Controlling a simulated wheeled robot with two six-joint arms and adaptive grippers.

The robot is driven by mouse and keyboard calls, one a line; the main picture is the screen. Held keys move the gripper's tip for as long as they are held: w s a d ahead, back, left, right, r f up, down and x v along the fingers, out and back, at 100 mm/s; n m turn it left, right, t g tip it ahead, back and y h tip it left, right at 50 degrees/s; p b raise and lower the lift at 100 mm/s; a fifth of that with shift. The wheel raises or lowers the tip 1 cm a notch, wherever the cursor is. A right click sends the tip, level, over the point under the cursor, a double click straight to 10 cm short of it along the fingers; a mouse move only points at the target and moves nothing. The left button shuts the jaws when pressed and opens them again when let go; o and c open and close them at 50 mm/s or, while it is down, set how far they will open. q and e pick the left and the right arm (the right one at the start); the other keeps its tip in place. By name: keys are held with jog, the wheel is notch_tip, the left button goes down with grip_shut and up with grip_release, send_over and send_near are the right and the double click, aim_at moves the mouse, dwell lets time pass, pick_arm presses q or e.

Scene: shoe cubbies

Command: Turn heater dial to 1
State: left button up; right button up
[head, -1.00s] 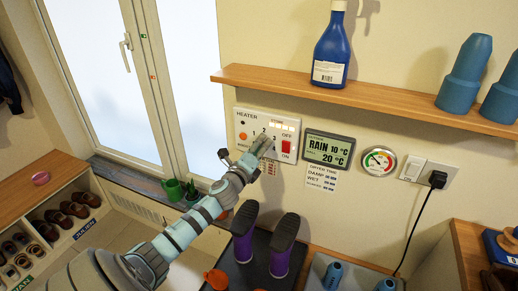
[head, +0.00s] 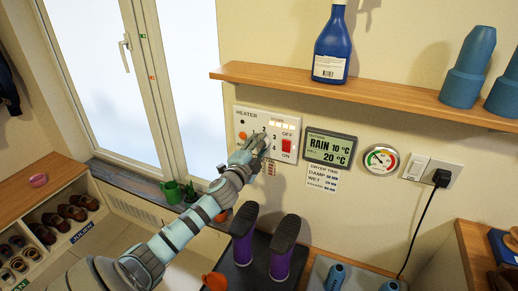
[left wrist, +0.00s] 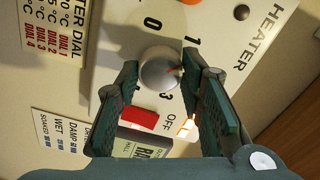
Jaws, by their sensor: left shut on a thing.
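The heater panel (head: 243,118) is a white plate on the wall, with digits around a dial. The round silver dial (left wrist: 160,68) has a small red mark, which in the left wrist view points right, between the 1 and the 3. The 2 is hidden by a finger. My left gripper (left wrist: 163,72) has a finger on each side of the dial and is shut on it. In the head view my left gripper (head: 256,147) covers most of the dial. The red rocker switch (head: 287,146) sits right of it. My right gripper is not in view.
A wooden shelf (head: 350,92) with a blue bottle juts out above the panel. A weather display (head: 330,148) and a round gauge (head: 380,159) are on the wall to the right. Purple boots (head: 281,262) stand below, beside my left arm.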

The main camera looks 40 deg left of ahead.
pick_arm(q)
jog(key=shift+n, duration=0.8)
jog(key=o, duration=1.2)
jog(key=shift+c, duration=0.2)
jog(key=v, duration=1.2)
jog(key=shift+a, duration=0.1)
